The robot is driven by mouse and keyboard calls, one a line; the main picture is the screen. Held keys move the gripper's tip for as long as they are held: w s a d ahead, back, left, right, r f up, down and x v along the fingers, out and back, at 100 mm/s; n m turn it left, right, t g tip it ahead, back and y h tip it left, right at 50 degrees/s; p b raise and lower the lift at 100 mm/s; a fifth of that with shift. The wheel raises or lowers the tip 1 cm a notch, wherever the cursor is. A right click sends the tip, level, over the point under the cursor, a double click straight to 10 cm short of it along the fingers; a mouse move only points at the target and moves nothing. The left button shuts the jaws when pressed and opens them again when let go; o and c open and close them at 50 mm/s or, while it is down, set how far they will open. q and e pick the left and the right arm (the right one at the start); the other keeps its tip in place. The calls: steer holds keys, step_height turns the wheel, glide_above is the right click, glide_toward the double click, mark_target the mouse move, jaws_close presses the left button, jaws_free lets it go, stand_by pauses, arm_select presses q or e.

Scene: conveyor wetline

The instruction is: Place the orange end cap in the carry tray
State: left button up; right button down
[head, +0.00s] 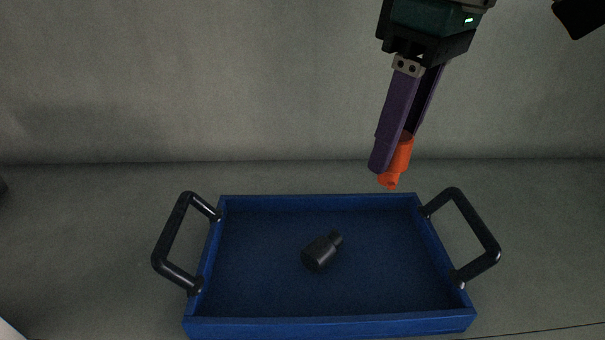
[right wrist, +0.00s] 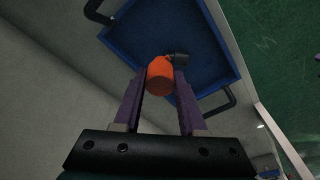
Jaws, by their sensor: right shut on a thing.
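The orange end cap (head: 401,155) is held between the purple fingers of my right gripper (head: 393,168), which is shut on it. The cap hangs tilted above the back right part of the carry tray, and its narrow end points down. It also shows between the fingertips in the right wrist view (right wrist: 160,76). The carry tray (head: 330,326) is blue and shallow, with a black handle at each side. A black cap-like part (head: 321,251) lies on its side near the middle of the tray.
The tray stands on a grey surface with a grey wall behind it. The black handles (head: 170,235) and (head: 478,235) stick up at the tray's left and right. The tray floor around the black part is bare.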

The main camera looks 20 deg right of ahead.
mark_target(390, 182)
step_height(390, 182, down, 7)
steer(key=shift+f+b, duration=0.1)
steer(key=shift+b, duration=1)
step_height(390, 182, down, 5)
steer(key=shift+f+b, duration=0.15)
steer(key=shift+b, duration=1.1)
steer(key=shift+c, duration=2.3)
jaws_free()
